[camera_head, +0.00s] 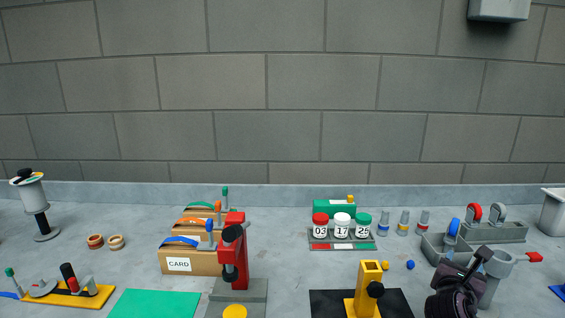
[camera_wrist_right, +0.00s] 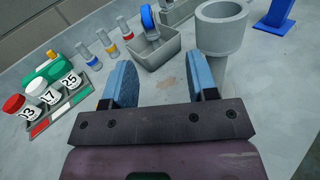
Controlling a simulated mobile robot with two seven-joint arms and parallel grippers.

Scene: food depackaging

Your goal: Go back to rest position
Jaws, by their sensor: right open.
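My right gripper (camera_head: 476,262) is at the lower right of the head view, above the bench near a grey funnel-like holder (camera_head: 493,275). In the right wrist view its two blue-padded fingers (camera_wrist_right: 163,84) stand wide apart with nothing between them but bare bench. The holder's round cup (camera_wrist_right: 222,22) shows just beyond the right finger in that view. My left gripper is not in either view.
A rack of red, white and green-capped jars (camera_head: 341,228) stands centre right. A yellow post (camera_head: 369,285) stands on a black mat left of my right gripper. A grey bin (camera_head: 446,246) lies behind it. Card boxes (camera_head: 190,262) and a red press (camera_head: 233,255) stand left of centre.

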